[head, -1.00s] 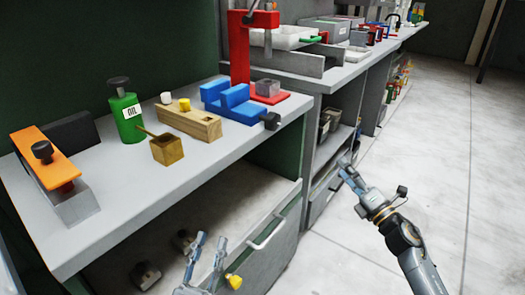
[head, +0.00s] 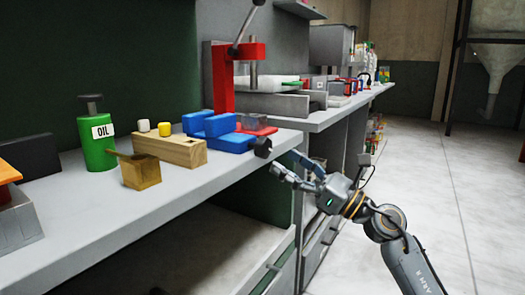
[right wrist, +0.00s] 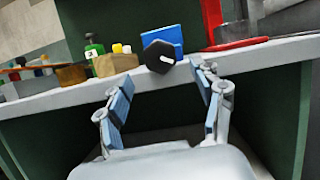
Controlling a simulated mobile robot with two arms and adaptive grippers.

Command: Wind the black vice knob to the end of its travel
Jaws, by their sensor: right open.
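The blue vice (head: 228,134) sits on the grey bench near its right end, beside the red press. Its black knob (head: 263,147) sticks out past the bench's front edge. In the right wrist view the knob (right wrist: 158,56) is a dark hexagon with a white mark on its face, in front of the blue vice body (right wrist: 171,39). My right gripper (head: 282,165) is open and empty, just right of and slightly below the knob. In the wrist view the knob lies beyond and between the spread fingertips (right wrist: 160,72), apart from them. My left gripper is out of view.
A wooden block (head: 165,149) with a white and a yellow knob, a brass box (head: 139,172) and a green oil can (head: 96,145) stand left of the vice. The red press (head: 221,80) stands behind it. Floor right of the bench is clear.

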